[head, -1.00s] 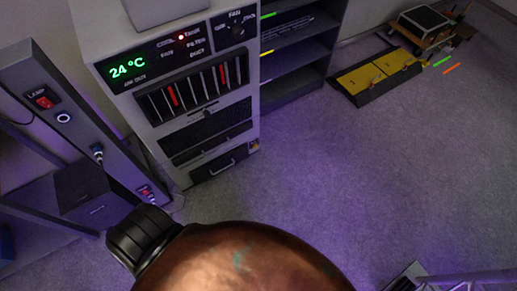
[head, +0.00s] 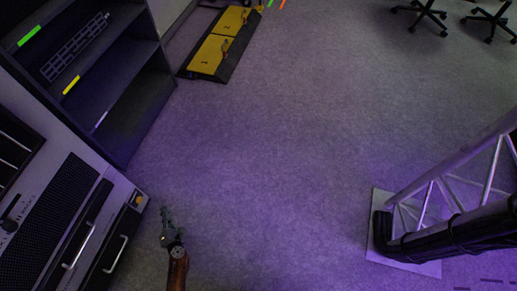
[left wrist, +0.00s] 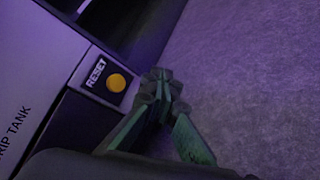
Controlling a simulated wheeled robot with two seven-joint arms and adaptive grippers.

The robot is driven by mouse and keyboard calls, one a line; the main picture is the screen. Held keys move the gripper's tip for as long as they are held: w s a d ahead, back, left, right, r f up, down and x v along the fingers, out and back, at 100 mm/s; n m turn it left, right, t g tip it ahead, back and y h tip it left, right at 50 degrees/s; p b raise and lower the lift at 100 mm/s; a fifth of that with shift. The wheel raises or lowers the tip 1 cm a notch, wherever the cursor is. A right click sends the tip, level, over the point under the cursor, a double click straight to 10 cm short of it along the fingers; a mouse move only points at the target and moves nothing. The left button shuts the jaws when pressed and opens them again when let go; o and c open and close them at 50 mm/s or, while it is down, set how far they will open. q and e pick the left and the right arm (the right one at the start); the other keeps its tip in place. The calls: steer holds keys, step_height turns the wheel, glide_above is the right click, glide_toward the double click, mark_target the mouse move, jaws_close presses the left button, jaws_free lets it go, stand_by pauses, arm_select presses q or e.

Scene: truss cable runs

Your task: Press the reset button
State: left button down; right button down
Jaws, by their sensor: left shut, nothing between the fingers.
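In the left wrist view the button (left wrist: 117,83) sits on a dark plate beside a white RESET label (left wrist: 96,72). My left gripper (head: 166,213) is shut and empty. In the head view it appears just right of the button, over the carpet. In the left wrist view its closed fingertips (left wrist: 163,76) are right of the button, with a gap in the picture. The exact depth between them is unclear. My right gripper is not in view.
The cabinet's lower drawer has a pale handle (head: 115,254) left of my gripper. A dark shelf (head: 128,87) stands behind. A yellow-and-black ramp (head: 213,52) lies at the back. A metal truss (head: 433,195) with black cables stands at right. The carpet between is clear.

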mark_target(139, 200)
arm_select(q)
steer(key=shift+w+a+r, duration=0.1)
steer(key=shift+w+r, duration=0.1)
steer(key=shift+w, duration=0.1)
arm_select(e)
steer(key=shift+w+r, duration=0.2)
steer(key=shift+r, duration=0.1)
arm_select(q)
steer(key=w+a, duration=0.3)
steer(key=a, duration=0.5)
steer(key=shift+w+b, duration=0.15)
steer(key=shift+b, duration=0.3)
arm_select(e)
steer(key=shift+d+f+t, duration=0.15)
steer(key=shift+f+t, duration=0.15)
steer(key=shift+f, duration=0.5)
arm_select(q)
steer(key=shift+f, duration=0.1)
steer(key=shift+a, duration=0.15)
steer(key=shift+w+a, duration=0.15)
steer(key=shift+a, duration=0.15)
